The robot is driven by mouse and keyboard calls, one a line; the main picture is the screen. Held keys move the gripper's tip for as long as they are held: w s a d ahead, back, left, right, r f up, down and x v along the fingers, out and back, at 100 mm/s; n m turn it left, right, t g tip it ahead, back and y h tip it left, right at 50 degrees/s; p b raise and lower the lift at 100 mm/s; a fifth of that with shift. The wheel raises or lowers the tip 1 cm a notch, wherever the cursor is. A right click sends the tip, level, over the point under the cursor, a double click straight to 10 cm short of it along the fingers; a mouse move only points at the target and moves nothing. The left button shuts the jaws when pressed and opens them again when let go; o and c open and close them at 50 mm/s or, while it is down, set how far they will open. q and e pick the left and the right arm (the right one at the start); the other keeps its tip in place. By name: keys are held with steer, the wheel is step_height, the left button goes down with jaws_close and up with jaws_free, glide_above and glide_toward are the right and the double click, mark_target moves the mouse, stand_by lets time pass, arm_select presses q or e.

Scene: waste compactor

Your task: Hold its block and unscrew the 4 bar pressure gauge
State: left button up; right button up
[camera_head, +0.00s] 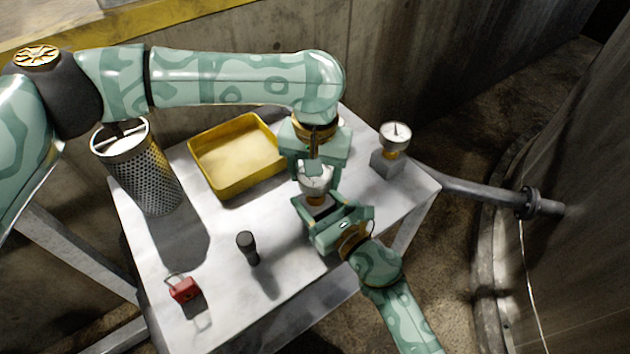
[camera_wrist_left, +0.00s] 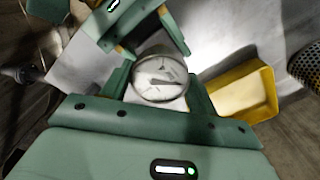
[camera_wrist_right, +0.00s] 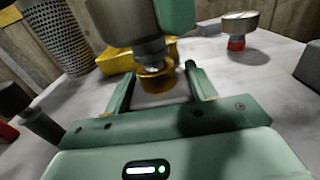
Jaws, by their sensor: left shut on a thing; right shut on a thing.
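A round pressure gauge with a white dial (camera_head: 315,181) stands upright on a small grey block in the middle of the table. Its dial faces up in the left wrist view (camera_wrist_left: 160,80); the bar figure is too small to read. My left gripper (camera_head: 314,168) comes from behind and above, shut on the gauge, with a finger on each side of the dial. My right gripper (camera_head: 325,210) comes from the front, low over the table, shut on the block (camera_wrist_right: 158,98). The gauge's brass collar (camera_wrist_right: 156,78) shows just above the block in the right wrist view.
A yellow tray (camera_head: 219,190), a perforated metal cylinder (camera_head: 148,180), a dark flashlight-like object (camera_head: 248,248) and a red padlock (camera_head: 183,289) stand on the table.

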arm_select(q)
steer(key=shift+r, duration=0.15)
steer(key=shift+r, duration=2.4)
arm_select(e)
steer(key=o, duration=1.1)
steer(key=v, duration=1.2)
